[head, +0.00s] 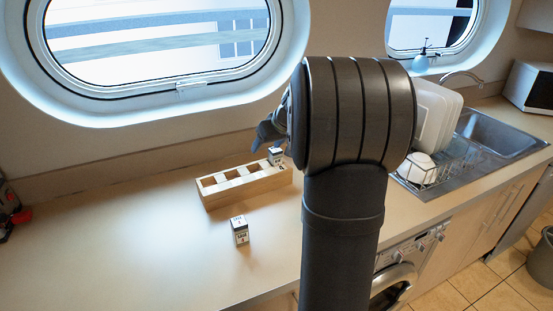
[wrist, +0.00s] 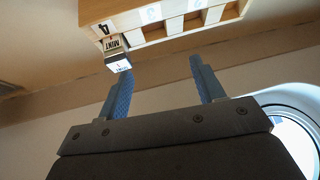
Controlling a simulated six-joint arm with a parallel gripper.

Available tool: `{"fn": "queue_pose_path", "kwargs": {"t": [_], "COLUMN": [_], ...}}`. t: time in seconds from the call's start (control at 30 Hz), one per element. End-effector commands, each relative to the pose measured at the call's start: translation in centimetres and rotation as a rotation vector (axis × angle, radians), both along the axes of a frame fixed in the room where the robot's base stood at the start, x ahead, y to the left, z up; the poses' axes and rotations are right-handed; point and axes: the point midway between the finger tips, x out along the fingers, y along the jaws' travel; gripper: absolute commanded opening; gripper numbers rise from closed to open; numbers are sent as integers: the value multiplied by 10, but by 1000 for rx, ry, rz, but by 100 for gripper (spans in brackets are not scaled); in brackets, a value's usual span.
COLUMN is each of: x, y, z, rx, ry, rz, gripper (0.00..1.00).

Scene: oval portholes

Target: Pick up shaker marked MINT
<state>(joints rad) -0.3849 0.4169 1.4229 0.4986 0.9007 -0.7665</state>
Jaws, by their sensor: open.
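The shaker marked MINT (wrist: 114,46) stands in the end compartment, by the number 4, of a wooden rack (wrist: 152,34). Its label reads MINT in the wrist view. In the head view the shaker (head: 275,156) is at the right end of the rack (head: 245,194), its top above the rim. My gripper (wrist: 161,66) is open and empty. Its two blue fingers are apart, with the shaker ahead of the left finger rather than between them. In the head view my gripper (head: 268,132) is just above and beside the shaker, partly hidden by my arm.
A second shaker (head: 240,230) stands on the counter in front of the rack; its marking is too small to read. The other rack compartments look empty. A dish rack (head: 432,172) and sink (head: 497,139) are to the right. The counter (head: 120,235) left is clear.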

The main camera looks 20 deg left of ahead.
Motion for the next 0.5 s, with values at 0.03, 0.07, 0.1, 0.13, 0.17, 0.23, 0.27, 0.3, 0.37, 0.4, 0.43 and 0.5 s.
{"fn": "queue_pose_path", "kwargs": {"t": [0.03,0.07,0.1,0.13,0.17,0.23,0.27,0.3,0.37,0.4,0.43,0.5], "x": [6,8,12,14,15,18,19,20,23,25,28,34], "y": [-23,-33,-45,-53,-60,-71,-74,-76,-74,-71,-68,-60], "z": [5,8,11,12,14,16,16,15,12,8,4,-6], "rx": [32,47,62,70,76,85,87,87,89,89,88,88], "ry": [-48,-78,-113,-137,-157,-190,-199,-208,-212,-212,-212,-210], "rz": [-31,-45,-60,-72,-83,-101,-105,-109,-111,-110,-110,-108], "gripper": [62,62,62,62,62,62,62,62,62,62,62,62]}}
